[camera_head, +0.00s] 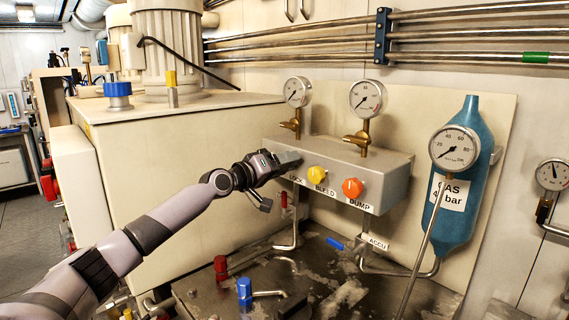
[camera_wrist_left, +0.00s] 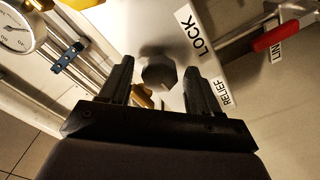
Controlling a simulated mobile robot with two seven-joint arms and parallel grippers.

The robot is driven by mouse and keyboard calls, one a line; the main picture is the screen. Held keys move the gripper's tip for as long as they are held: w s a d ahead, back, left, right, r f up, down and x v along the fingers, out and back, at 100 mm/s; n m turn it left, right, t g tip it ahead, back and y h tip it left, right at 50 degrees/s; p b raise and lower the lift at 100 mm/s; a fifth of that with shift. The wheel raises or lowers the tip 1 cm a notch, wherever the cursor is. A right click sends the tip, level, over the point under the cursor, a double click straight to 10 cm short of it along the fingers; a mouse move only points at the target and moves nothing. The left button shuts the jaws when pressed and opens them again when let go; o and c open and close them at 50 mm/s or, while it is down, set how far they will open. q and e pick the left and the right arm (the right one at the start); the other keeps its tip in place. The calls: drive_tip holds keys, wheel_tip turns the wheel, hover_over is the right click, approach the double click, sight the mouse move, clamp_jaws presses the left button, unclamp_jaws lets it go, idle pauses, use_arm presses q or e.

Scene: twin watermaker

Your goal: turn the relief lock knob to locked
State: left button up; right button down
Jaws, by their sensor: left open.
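The relief lock knob (camera_wrist_left: 158,73) is a dark grey, faceted knob on the face of the grey valve box, beside the LOCK label (camera_wrist_left: 202,40) and the RELIEF label (camera_wrist_left: 227,92). In the left wrist view it shows between the two black fingers of my left gripper (camera_wrist_left: 159,66), which are apart on either side of it. Whether a finger touches it I cannot tell. In the head view my left gripper (camera_head: 286,160) is at the left end of the valve box (camera_head: 385,175) and hides the knob. My right gripper is out of view.
On the same box, a yellow knob (camera_head: 317,174) and an orange knob (camera_head: 352,188) sit to the right. Gauges (camera_head: 366,97) on brass valves stand on top. A red-handled lever (camera_wrist_left: 275,34) is near the box. A blue cylinder (camera_head: 455,190) hangs further right.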

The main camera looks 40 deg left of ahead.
use_arm(q)
drive_tip(key=shift+w, duration=0.2)
drive_tip(key=shift+c, duration=0.4)
drive_tip(key=c, duration=1)
drive_tip(key=shift+o, duration=0.2)
